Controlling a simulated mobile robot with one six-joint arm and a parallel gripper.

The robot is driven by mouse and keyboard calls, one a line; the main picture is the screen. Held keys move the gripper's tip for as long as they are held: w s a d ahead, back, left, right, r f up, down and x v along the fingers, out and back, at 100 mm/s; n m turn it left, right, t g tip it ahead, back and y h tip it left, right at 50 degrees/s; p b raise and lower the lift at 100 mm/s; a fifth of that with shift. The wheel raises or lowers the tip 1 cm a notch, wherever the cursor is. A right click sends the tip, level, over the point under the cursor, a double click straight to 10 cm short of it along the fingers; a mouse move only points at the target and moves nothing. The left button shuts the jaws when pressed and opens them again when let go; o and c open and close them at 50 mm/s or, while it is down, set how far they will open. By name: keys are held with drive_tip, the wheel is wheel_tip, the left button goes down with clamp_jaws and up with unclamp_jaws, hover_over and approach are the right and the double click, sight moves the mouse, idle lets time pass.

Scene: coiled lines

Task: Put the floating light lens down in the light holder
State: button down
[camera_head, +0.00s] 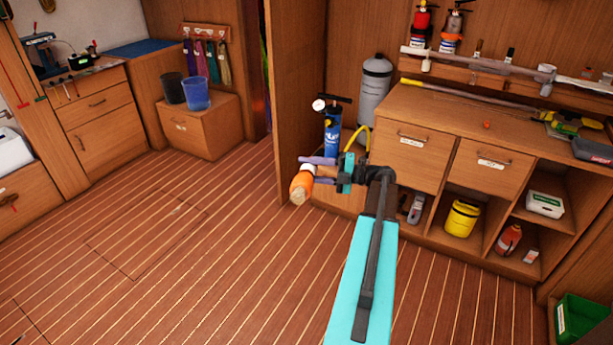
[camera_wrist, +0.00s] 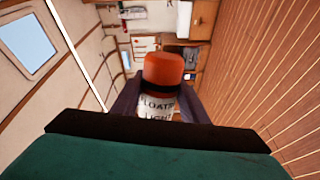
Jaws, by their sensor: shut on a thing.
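The floating light (camera_head: 302,185) has an orange head and a pale end that points down and toward the camera in the head view. In the wrist view the floating light (camera_wrist: 164,69) shows its orange head, a dark band and a white body with black lettering. My gripper (camera_head: 313,172) is shut on the light, with one purple finger on each side of it. The light is held in the air above the open floor, left of the workbench. I cannot make out a light holder in either view.
The workbench (camera_head: 440,115) with drawers and open shelves stands at right. A blue pump (camera_head: 332,133) and a grey cylinder (camera_head: 374,88) stand near the wooden partition (camera_head: 300,75). Two buckets (camera_head: 195,93) sit on a low cabinet at back left. The plank floor at left is clear.

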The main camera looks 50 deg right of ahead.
drive_tip(key=shift+f+n+b, duration=0.35)
drive_tip(key=shift+n+b, duration=0.7)
drive_tip(key=shift+b, duration=0.25)
drive_tip(key=shift+f+n+b, duration=0.35)
drive_tip(key=shift+n+b, duration=0.7)
drive_tip(key=shift+b, duration=0.25)
drive_tip(key=n+b, duration=0.2)
drive_tip(key=b, duration=0.1)
drive_tip(key=f+n+b, duration=0.1)
drive_tip(key=n+b, duration=0.1)
drive_tip(key=b, duration=0.1)
drive_tip(key=shift+f, duration=0.1)
drive_tip(key=shift+n+b, duration=0.3)
drive_tip(key=n+b, duration=0.1)
drive_tip(key=b, duration=0.2)
drive_tip(key=f+n+b, duration=0.1)
drive_tip(key=n+b, duration=0.1)
drive_tip(key=b, duration=0.2)
drive_tip(key=n+b, duration=0.2)
drive_tip(key=b, duration=0.2)
drive_tip(key=shift+f, duration=0.25)
drive_tip(key=n+b, duration=0.2)
drive_tip(key=b, duration=0.3)
drive_tip(key=f+n+b, duration=0.1)
drive_tip(key=n+b, duration=0.2)
drive_tip(key=b, duration=0.2)
drive_tip(key=shift+f, duration=0.15)
drive_tip(key=shift+n+b, duration=0.6)
drive_tip(key=shift+b, duration=0.25)
